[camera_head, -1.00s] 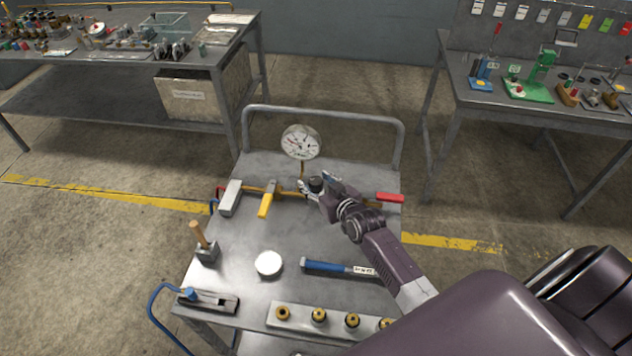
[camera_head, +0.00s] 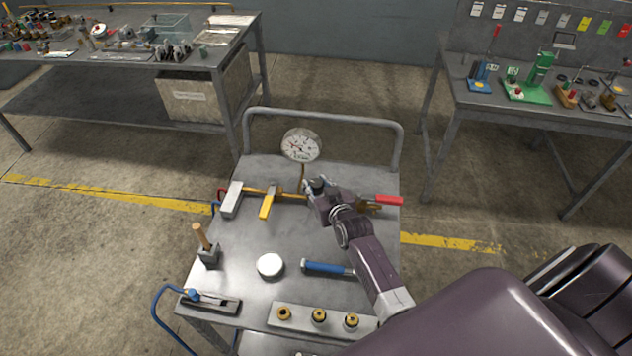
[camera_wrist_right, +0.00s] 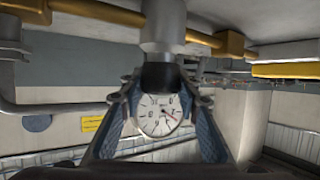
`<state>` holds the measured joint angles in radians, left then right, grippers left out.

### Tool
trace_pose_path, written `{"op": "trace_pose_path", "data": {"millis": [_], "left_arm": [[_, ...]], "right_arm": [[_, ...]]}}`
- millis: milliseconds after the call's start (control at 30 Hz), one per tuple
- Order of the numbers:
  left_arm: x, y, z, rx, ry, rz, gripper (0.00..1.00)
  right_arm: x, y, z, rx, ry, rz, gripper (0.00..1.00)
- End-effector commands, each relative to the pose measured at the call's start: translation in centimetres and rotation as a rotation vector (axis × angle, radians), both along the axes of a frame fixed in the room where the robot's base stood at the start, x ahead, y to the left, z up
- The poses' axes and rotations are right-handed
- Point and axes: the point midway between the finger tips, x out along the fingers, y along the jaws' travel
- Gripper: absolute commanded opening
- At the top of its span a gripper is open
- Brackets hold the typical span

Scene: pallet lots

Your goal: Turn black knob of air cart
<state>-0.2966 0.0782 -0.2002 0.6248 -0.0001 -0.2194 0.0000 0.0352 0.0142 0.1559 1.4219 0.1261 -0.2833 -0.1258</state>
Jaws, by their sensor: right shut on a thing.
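The air cart (camera_head: 225,270) stands in the middle of the head view. Its black knob (camera_head: 318,183) sits on the brass pipe just below the round white gauge (camera_head: 301,146). My right gripper (camera_head: 314,189) is at the knob. In the right wrist view the black knob (camera_wrist_right: 160,76) is between the two blue-padded fingers of the right gripper (camera_wrist_right: 162,90), which is shut on it. The gauge (camera_wrist_right: 158,116) shows behind the knob there. My left gripper is in neither view.
A yellow lever (camera_head: 268,202) and a red lever (camera_head: 388,200) flank the knob. A mallet (camera_head: 207,250), a white disc (camera_head: 270,265), a blue-handled tool (camera_head: 325,268) and a strip of brass fittings (camera_head: 300,318) lie nearer. The cart's rail (camera_head: 320,116) rises behind.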

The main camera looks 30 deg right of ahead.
Motion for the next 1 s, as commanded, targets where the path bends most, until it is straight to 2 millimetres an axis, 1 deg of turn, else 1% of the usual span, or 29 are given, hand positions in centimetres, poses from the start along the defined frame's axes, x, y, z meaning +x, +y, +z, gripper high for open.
{"op": "trace_pose_path", "data": {"millis": [33,333,367,500,700,833,1000], "left_arm": [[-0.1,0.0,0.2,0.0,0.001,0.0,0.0],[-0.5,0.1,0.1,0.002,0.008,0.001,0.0],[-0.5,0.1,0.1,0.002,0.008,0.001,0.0],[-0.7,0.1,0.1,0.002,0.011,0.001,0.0],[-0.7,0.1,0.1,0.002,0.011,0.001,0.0],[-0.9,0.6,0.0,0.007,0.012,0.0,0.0],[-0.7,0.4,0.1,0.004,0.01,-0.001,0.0]], "right_arm": [[0.1,0.0,0.3,0.0,-0.004,-0.007,0.06],[0.1,0.0,0.2,-0.001,-0.005,-0.009,0.06],[0.1,0.0,0.2,-0.001,-0.005,-0.009,0.33],[0.1,0.0,0.2,-0.001,-0.004,-0.009,0.48],[0.0,0.1,0.1,-0.001,-0.002,-0.008,0.49],[-0.1,0.1,0.1,-0.001,-0.001,-0.007,0.49],[-1.5,0.3,0.6,0.0,-0.001,-0.008,0.49]]}}
